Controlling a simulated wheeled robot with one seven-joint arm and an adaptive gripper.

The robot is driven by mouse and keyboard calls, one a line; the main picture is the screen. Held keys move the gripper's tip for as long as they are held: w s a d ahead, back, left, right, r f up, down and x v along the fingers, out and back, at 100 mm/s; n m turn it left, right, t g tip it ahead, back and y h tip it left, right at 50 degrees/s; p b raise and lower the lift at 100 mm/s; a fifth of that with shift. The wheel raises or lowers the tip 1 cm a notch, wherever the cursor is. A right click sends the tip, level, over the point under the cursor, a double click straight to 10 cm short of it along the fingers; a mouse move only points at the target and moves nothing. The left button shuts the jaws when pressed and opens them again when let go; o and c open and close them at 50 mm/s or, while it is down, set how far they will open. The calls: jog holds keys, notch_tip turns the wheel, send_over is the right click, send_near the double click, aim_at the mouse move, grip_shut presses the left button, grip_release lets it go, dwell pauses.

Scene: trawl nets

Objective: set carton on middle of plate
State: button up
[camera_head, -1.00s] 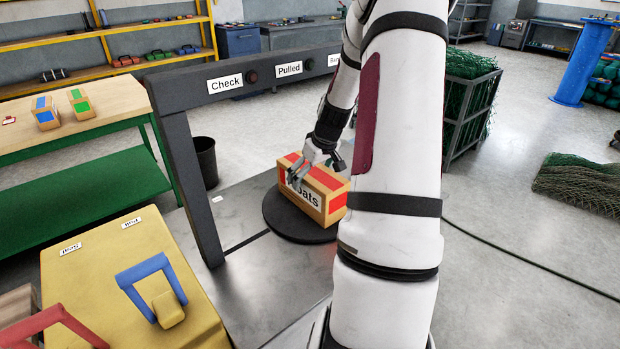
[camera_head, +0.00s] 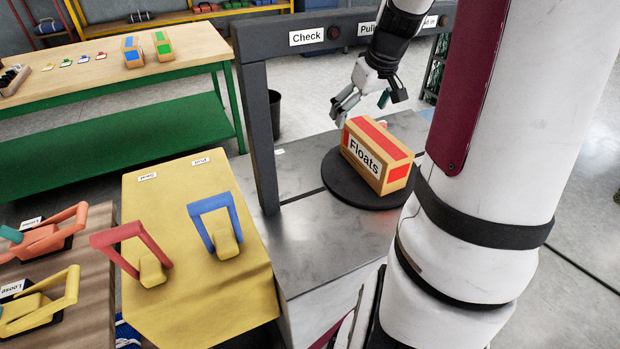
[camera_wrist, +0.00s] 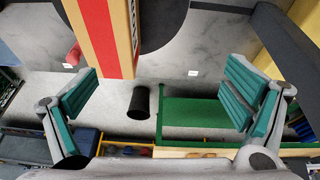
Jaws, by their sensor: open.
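The carton (camera_head: 376,158) is a tan box with red stripes and a "Floats" label. It stands on the dark round plate (camera_head: 342,187), roughly over its middle; the exact centring is hard to judge because the carton hides part of the plate. My gripper (camera_head: 364,102) is open and empty, above and behind the carton and apart from it. In the wrist view the open fingers (camera_wrist: 165,95) show with nothing between them, and the carton (camera_wrist: 105,38) and part of the plate (camera_wrist: 165,20) appear at the top.
A dark frame (camera_head: 262,130) with a "Check" sign stands left of the plate, its beam behind my gripper. A yellow panel (camera_head: 190,285) with red and blue handles is at the front left. A wooden bench (camera_head: 180,50) with two small boxes stands behind.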

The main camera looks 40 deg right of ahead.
jog(key=s+a+r+n, duration=0.15)
jog(key=a+r, duration=0.25)
jog(key=a, duration=0.6)
jog(key=s+a+r, duration=0.3)
jog(key=a, duration=0.6)
jog(key=s+a+y, duration=0.1)
jog(key=s+a, duration=1)
jog(key=s, duration=0.2)
jog(key=shift+a+r, duration=0.25)
jog(key=shift+a, duration=0.1)
jog(key=shift+n, duration=0.25)
jog(key=shift+r+p, duration=0.65)
jog(key=shift+r, duration=0.25)
